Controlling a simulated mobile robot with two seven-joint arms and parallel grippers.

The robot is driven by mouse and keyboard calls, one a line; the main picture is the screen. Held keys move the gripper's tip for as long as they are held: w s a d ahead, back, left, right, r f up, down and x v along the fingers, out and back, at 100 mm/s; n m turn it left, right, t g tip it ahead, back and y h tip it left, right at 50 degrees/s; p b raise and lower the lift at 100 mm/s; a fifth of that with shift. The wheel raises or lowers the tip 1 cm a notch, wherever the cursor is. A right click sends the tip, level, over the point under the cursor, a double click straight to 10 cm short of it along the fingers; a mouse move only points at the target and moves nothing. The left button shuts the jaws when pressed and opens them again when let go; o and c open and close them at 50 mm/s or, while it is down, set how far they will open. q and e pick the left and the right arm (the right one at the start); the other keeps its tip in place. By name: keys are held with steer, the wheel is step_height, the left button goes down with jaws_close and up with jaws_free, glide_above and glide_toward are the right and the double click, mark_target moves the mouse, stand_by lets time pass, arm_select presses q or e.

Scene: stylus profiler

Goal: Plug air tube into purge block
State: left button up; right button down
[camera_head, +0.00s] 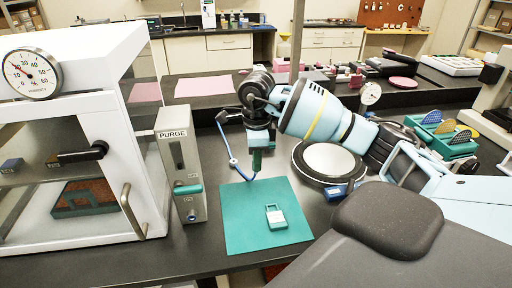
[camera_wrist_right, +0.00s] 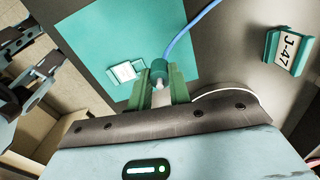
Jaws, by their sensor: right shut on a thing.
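My right gripper (camera_head: 257,165) hangs over the back of the teal mat, fingers pointing down. In the right wrist view its green fingers (camera_wrist_right: 163,93) are shut on the teal-collared end fitting (camera_wrist_right: 160,72) of the air tube. The blue air tube (camera_wrist_right: 190,32) runs up and right from the fitting; in the head view the tube (camera_head: 228,148) curves beside the gripper. The grey purge block (camera_head: 180,150), labelled PURGE, stands left of the gripper, apart from it. Dark jointed parts at the wrist view's left edge look like my left gripper.
A white glass-fronted cabinet (camera_head: 128,120) stands left of the block. A round plate (camera_head: 328,160) is right of the gripper. A J-47 label (camera_wrist_right: 289,50) shows in the wrist view.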

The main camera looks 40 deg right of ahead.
steer(key=s+a+f+n, duration=0.1)
steer(key=s+a+n, duration=0.2)
steer(key=a+n, duration=0.2)
steer(key=s+a+f+n, duration=0.1)
steer(key=s+a+n, duration=0.2)
steer(key=n, duration=0.7)
steer(key=s+a+f+n, duration=0.2)
steer(key=s+a+n, duration=0.1)
steer(key=a+n, duration=0.5)
steer(key=shift+s+f+n, duration=0.1)
steer(key=shift+s+n, duration=0.2)
steer(key=shift+s+a+f+n, duration=0.15)
steer(key=shift+s+a+n, duration=0.25)
steer(key=shift+n, duration=0.4)
steer(key=shift+d, duration=0.1)
